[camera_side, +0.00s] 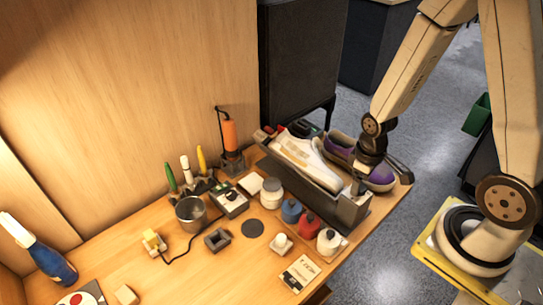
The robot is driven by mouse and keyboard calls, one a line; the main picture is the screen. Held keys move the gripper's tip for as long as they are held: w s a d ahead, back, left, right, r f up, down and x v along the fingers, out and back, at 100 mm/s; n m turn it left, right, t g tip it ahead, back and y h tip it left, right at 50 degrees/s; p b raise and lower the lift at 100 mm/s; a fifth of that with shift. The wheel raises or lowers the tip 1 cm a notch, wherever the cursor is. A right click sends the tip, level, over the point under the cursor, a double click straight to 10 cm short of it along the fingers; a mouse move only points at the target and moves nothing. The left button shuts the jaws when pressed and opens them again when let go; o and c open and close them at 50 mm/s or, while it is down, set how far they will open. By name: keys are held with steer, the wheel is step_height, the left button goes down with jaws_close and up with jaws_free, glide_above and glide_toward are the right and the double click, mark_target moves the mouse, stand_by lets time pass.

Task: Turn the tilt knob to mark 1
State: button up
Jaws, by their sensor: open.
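My gripper (360,186) points down at the front right end of the dark grey shoe holder (345,209), close above it or touching it; I cannot tell which. Its jaws are open, but the fingers are small and dark in this view. A white sneaker (303,158) sits in the holder, and a purple and beige shoe (378,177) lies behind it, partly hidden by my gripper. I cannot make out the tilt knob or its marks for certain; the area under my gripper is partly hidden.

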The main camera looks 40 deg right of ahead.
steer(key=shift+r, duration=1.45)
steer(key=w+a+r+m+t, duration=0.1)
steer(key=w+a+r+t, duration=0.1)
steer(key=a+r, duration=0.3)
steer(key=shift+w+r+m+t, duration=0.15)
steer(key=shift+r+m+t, duration=0.15)
steer(key=shift+r, duration=0.75)
